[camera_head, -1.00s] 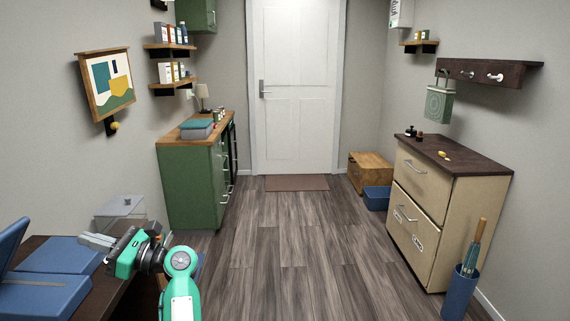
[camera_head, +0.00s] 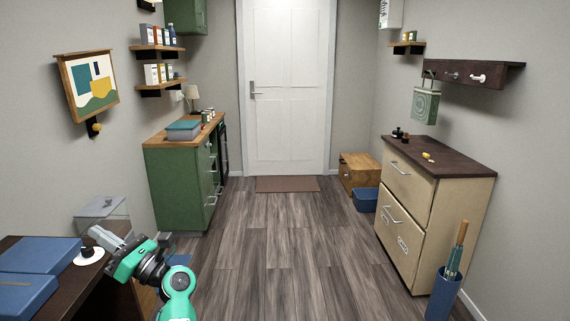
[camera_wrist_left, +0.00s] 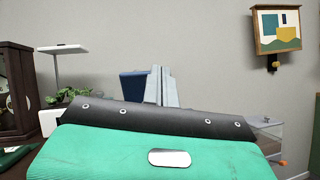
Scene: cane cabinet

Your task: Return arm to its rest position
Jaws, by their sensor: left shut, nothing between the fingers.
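My left arm is green and dark grey and comes in from the lower left in the head view. Its gripper (camera_head: 106,239) is shut and empty, with pale fingers pointing left, near the edge of the dark desk (camera_head: 112,290). In the left wrist view the fingers of the gripper (camera_wrist_left: 161,86) stand close together above the green and black housing, with a blue object (camera_wrist_left: 133,88) behind them. My right arm and gripper are not in view.
Blue boxes (camera_head: 42,255) and a white round item with a dark top (camera_head: 88,255) lie on the desk. A green cabinet (camera_head: 175,185) stands beyond it. A cream drawer cabinet (camera_head: 405,198) is at right. The floor (camera_head: 290,245) between is clear.

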